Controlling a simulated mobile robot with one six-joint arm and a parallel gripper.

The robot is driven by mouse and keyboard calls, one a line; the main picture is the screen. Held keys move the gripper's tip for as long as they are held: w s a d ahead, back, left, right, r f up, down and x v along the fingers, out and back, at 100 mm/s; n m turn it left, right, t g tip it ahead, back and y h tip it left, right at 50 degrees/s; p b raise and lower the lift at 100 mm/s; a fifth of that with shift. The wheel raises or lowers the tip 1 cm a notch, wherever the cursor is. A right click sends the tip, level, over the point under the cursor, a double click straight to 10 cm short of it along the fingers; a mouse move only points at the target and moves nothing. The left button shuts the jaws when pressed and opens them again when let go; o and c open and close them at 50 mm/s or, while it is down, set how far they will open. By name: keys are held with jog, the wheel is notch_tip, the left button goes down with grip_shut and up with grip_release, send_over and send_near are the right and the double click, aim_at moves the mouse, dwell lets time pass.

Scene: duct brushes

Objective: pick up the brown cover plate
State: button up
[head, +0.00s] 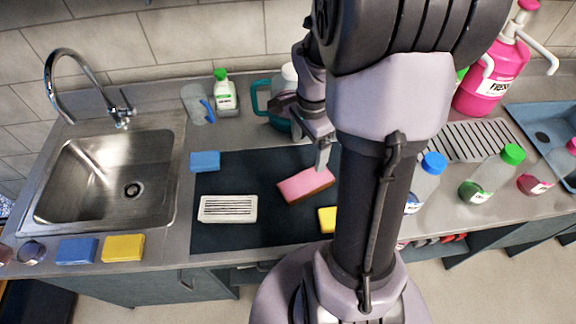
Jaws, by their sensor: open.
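I cannot make out a brown cover plate in the head view; my arm hides part of the counter and mat. A white slotted cover plate (228,208) lies on the dark mat (262,172). A pink block with a brown lower side (305,185), which looks like a sponge, lies tilted on the mat to its right. My gripper (322,154) is open above the back right part of the mat, just behind the pink block in the picture. Its fingers are partly hidden, and I see nothing held between them.
Blue (205,161) and yellow (327,219) sponges lie on the mat. More sponges (123,248) lie by the sink (105,185) at the front left. A teal container (272,106) and bottles stand at the back. Capped bottles (492,174) and a drain grate (462,139) are at right.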

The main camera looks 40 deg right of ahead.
jog(key=b, duration=0.3)
send_near(306, 182)
jog(key=f, duration=0.5)
jog(key=shift+w, duration=0.35)
jog(key=f+b, duration=0.2)
jog(key=f, duration=0.1)
jog(key=f+b, duration=0.1)
jog(key=f, duration=0.1)
jog(key=shift+s+f, duration=0.1)
jog(key=shift+s, duration=0.25)
jog(key=c, duration=1.9)
